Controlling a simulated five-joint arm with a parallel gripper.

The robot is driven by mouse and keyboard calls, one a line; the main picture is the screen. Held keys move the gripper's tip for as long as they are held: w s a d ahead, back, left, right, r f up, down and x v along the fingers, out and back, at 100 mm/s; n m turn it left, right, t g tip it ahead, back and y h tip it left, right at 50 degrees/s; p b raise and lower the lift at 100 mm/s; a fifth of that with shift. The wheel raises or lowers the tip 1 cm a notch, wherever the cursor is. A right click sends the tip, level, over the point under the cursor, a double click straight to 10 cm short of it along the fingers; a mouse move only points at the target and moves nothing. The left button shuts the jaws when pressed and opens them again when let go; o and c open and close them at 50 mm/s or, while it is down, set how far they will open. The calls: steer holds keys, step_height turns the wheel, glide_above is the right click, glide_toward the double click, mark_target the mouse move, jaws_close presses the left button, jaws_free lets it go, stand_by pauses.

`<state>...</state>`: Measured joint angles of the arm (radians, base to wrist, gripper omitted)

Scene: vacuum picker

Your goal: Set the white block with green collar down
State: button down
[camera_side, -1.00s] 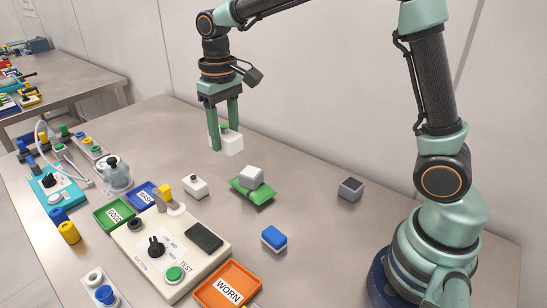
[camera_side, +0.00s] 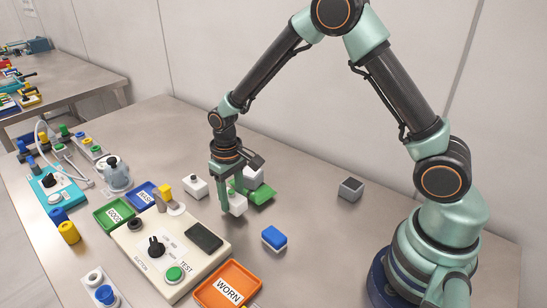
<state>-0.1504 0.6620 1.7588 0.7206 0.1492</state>
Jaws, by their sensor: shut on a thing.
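The white block with green collar (camera_side: 239,205) is between the green fingers of my gripper (camera_side: 230,207), which are shut on it. The fingers cover part of the block, and its collar is hard to tell from the green fingers. It is low over the table, in front of the green piece with a pale block on it. I cannot tell whether its underside touches the table.
The green piece (camera_side: 265,194) bears a pale block (camera_side: 255,178), partly behind my gripper. A white block with a dark knob (camera_side: 195,188) stands left, a blue-topped block (camera_side: 274,238) right. The test box (camera_side: 150,262) and orange WORN tray (camera_side: 254,302) lie in front.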

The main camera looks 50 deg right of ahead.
mark_target(232, 193)
steer(key=shift+f, duration=0.9)
steer(key=shift+f, duration=0.1)
steer(key=shift+c, duration=1.7)
jaws_free()
step_height(232, 193, up, 12)
steer(key=shift+r, duration=0.15)
steer(key=s+d+r+t, duration=0.2)
steer(key=s+d+r, duration=0.1)
steer(key=s+r, duration=0.3)
steer(key=s+d+r+t, duration=0.3)
steer(key=s+r, duration=0.3)
steer(key=s, duration=0.1)
steer(key=shift+s+d, duration=0.15)
steer(key=shift+s, duration=0.25)
steer(key=shift+o, duration=0.5)
steer(key=shift+s+d+t, duration=0.1)
steer(key=shift+s+t, duration=0.2)
steer(key=shift+s, duration=0.05)
